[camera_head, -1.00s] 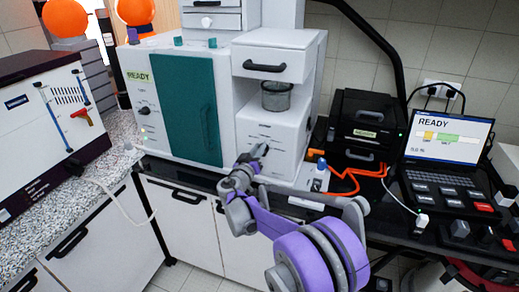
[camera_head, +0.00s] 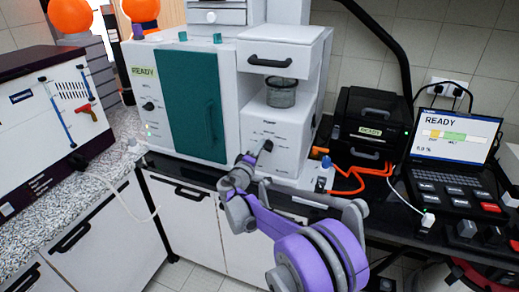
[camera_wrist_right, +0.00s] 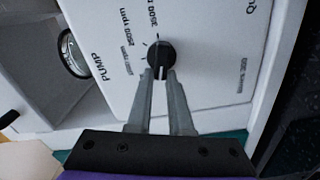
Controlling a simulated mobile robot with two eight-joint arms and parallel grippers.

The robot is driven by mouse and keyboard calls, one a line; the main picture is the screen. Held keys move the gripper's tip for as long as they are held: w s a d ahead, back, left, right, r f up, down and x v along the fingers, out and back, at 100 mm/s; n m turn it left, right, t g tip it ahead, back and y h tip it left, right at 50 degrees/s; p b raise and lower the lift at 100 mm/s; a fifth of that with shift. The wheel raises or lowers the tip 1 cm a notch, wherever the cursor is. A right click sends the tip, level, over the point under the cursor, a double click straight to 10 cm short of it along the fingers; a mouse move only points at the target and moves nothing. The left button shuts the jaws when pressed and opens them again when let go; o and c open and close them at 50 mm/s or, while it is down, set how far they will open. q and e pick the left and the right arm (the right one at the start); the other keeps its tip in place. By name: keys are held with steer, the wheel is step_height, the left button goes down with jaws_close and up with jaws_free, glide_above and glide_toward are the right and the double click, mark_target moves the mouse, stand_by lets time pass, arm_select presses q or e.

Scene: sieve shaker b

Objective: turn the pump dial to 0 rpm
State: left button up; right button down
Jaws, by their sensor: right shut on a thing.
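The pump dial is a black round knob (camera_wrist_right: 161,53) on the white front panel, with "PUMP" and "2500 rpm" lettering beside it in the wrist view. The knob also shows in the head view (camera_head: 268,145), small and partly covered by the fingers. My right gripper (camera_wrist_right: 160,75) is shut on the knob, one finger on each side of its near edge. In the head view my right gripper (camera_head: 259,152) reaches up to the panel from below. A pale mark shows on the knob between the fingertips. Which value it points to cannot be told. My left gripper is not in view.
The white machine (camera_head: 280,135) holds a glass-like vessel (camera_head: 281,93) above the dial. A teal door (camera_head: 190,105) is left of it. A black box (camera_head: 368,118) and a laptop (camera_head: 450,140) reading "READY" stand at right, with orange cables (camera_head: 350,182) between.

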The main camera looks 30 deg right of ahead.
steer(key=shift+d+f+n+b, duration=0.1)
steer(key=shift+f+n+b, duration=0.05)
steer(key=shift+n, duration=0.6)
steer(key=shift+d+f+n+b, duration=0.1)
steer(key=shift+n+b, duration=0.05)
steer(key=shift+n, duration=0.6)
steer(key=c, duration=0.8)
jaws_free()
steer(key=shift+s, duration=0.1)
steer(key=b+v, duration=0.1)
steer(key=v, duration=1)
steer(key=shift+a, duration=0.1)
